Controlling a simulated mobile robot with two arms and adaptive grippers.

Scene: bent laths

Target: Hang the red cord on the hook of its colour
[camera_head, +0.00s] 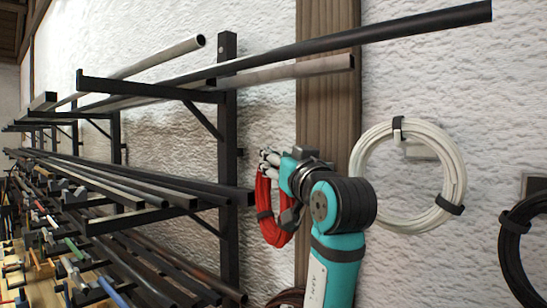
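The red cord (265,190) is a coil with a dark band, upright in front of the wooden post's left edge. One arm shows, rising from the bottom right of centre and bending left; I take it as my right. Its gripper (279,187) is right at the red cord, overlapping the coil's right side. The wrist and fingers cover part of the coil, so I cannot tell whether the fingers are closed on it. No red hook shows. My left gripper is not in view.
A white cord coil (457,165) hangs at a pale bracket (420,152) right of the post (330,100). A black coil (510,250) hangs below a dark bracket (535,185). A black rack (228,130) with long protruding bars stands left. Another reddish-brown coil (287,297) shows below.

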